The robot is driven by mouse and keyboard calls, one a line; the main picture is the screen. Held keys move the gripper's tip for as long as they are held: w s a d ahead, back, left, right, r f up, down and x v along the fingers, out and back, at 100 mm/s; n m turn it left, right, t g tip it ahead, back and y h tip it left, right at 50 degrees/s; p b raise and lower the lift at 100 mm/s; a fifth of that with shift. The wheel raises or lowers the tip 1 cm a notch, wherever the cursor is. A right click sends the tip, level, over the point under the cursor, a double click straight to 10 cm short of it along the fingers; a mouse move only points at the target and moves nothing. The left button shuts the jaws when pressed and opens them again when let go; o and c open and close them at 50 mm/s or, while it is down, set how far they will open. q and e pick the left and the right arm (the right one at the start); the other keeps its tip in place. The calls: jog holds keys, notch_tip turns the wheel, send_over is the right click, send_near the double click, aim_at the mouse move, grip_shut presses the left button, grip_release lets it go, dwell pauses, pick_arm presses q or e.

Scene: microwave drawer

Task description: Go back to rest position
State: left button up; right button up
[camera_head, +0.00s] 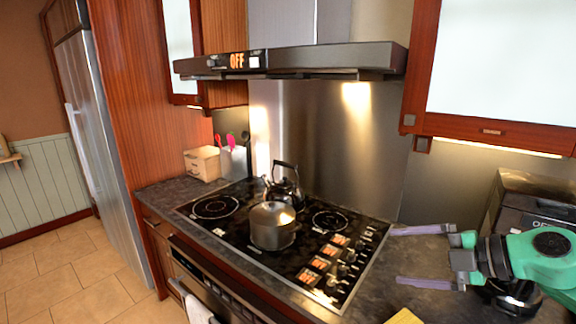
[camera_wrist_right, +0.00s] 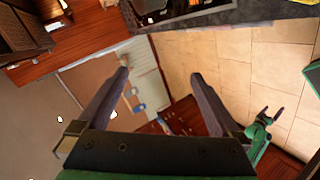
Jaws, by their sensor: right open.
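My right gripper (camera_head: 395,256) reaches in from the right in the head view, over the counter right of the cooktop. Its two purple-grey fingers are spread wide with nothing between them. In the right wrist view the same gripper (camera_wrist_right: 160,73) is open and empty, with floor and wall far beyond it. A small green arm end (camera_wrist_right: 262,122), which looks like my left gripper, shows at the right of the wrist view. My left arm does not show in the head view.
A black cooktop (camera_head: 248,246) holds a steel pot (camera_head: 273,228) and a dark kettle (camera_head: 289,190). A range hood (camera_head: 300,62) hangs above. A dark appliance (camera_head: 530,205) stands behind my right arm. A yellow item (camera_head: 404,317) lies at the front edge. Tiled floor (camera_head: 60,285) is clear at left.

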jog(key=d+f+m+t+h, duration=0.7)
jog(key=d+f+m+h, duration=0.5)
jog(key=m, duration=0.5)
jog(key=s+a+f+m+g+y, duration=0.1)
jog(key=s+a+f+m+g, duration=0.1)
jog(key=s+a+f+g, duration=0.55)
jog(key=s+a+f+m+g+y, duration=0.25)
jog(key=s+a+f+g, duration=0.2)
jog(key=s+f, duration=0.55)
jog(key=s+f+b, duration=0.2)
jog(key=f+b, duration=0.3)
jog(key=f, duration=1.2)
jog(key=s+f+b, duration=0.3)
jog(key=f+b, duration=0.2)
jog(key=f, duration=1.2)
pick_arm(q)
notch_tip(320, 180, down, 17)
jog(key=b, duration=0.7)
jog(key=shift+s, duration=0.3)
pick_arm(e)
jog(key=s+d+f+g, duration=0.1)
jog(key=s+f, duration=0.6)
jog(key=f, duration=0.3)
jog(key=s+d+f+g+h, duration=0.1)
jog(key=s+f, duration=0.7)
jog(key=f, duration=0.2)
jog(key=shift+s+d, duration=0.25)
jog(key=shift+d, duration=0.05)
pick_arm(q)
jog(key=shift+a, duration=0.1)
